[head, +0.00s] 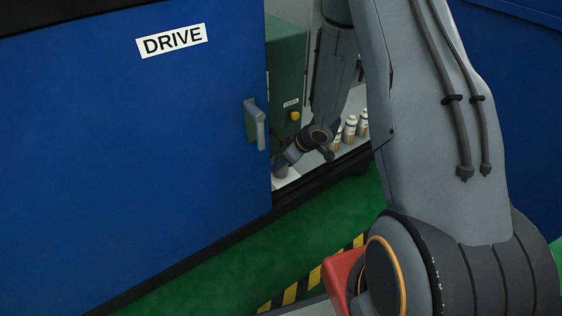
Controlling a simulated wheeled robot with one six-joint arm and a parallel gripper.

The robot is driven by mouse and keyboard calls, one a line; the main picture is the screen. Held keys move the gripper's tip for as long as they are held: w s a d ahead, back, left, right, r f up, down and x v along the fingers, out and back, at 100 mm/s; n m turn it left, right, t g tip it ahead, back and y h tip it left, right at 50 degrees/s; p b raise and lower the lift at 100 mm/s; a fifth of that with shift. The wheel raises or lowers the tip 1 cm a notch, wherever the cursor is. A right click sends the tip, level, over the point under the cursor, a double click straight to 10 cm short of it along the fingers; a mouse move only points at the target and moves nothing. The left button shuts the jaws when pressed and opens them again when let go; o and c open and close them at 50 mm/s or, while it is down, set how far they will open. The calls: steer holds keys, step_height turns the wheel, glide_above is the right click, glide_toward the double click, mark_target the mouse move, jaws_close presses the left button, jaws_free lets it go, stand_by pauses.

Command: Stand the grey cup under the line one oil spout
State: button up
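My arm reaches into the open cabinet past the blue door marked DRIVE (175,40). My gripper (284,161) is low inside, close to the door's right edge, and only a small part of it shows. A small grey shape (280,171) shows just below it, at the door's edge. It may be the grey cup, but I cannot tell, nor whether my gripper touches it. The fingers are too small and covered to read as open or shut. I cannot make out the line one oil spout.
A green box (287,75) with a yellow knob (295,115) stands inside the cabinet. Several white bottles (350,130) stand at the right of the cabinet floor. The dark sill (320,172) runs along the front.

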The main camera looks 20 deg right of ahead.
steer(key=o, duration=1.1)
steer(key=shift+f, duration=0.1)
steer(key=shift+c, duration=0.2)
steer(key=p+v, duration=0.6)
steer(key=v, duration=0.6)
steer(key=shift+p, duration=0.35)
steer(key=shift+a, duration=0.1)
